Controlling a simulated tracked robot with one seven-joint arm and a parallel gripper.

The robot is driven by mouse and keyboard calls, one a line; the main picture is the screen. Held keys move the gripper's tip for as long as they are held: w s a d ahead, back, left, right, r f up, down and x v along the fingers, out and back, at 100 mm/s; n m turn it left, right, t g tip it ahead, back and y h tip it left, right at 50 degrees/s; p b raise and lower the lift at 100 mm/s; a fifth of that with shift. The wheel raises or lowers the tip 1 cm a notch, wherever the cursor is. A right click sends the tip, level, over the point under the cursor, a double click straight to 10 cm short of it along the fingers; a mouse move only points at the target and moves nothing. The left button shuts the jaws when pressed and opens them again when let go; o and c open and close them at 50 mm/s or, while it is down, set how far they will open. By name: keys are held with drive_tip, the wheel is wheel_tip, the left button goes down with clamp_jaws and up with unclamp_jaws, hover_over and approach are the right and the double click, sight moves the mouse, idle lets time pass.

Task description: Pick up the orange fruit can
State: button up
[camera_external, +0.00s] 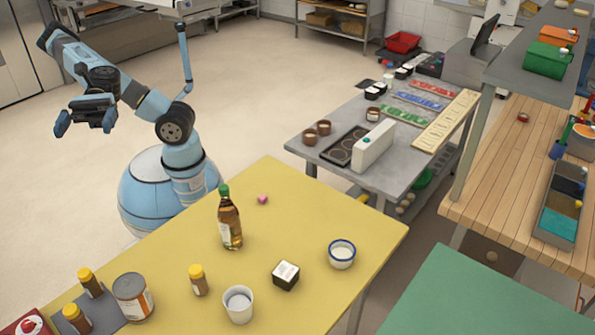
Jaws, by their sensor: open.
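A metal can (133,298) with a pale label and some orange on it stands upright at the near left of the yellow table (330,215); it looks like the orange fruit can, though its print is too small to read. It stands on or at the edge of a dark grey mat (103,309). My gripper (85,122) is open and empty, with its two blue fingers apart. It hangs in the air beyond the table's far left side, well away from the can.
Yellow-capped jars (90,283) (77,318) stand close left of the can, and another jar (199,281) stands to its right. A tall bottle (229,220), white cup (238,304), dark box (286,275) and bowl (341,254) stand farther right. The table's left middle is clear.

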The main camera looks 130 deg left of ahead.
approach(132, 309)
drive_tip(key=x, duration=0.6)
drive_tip(key=shift+f, duration=0.2)
idle(0.4)
drive_tip(key=shift+c, duration=0.3)
drive_tip(key=c, duration=1.2)
drive_tip(key=shift+r, duration=0.15)
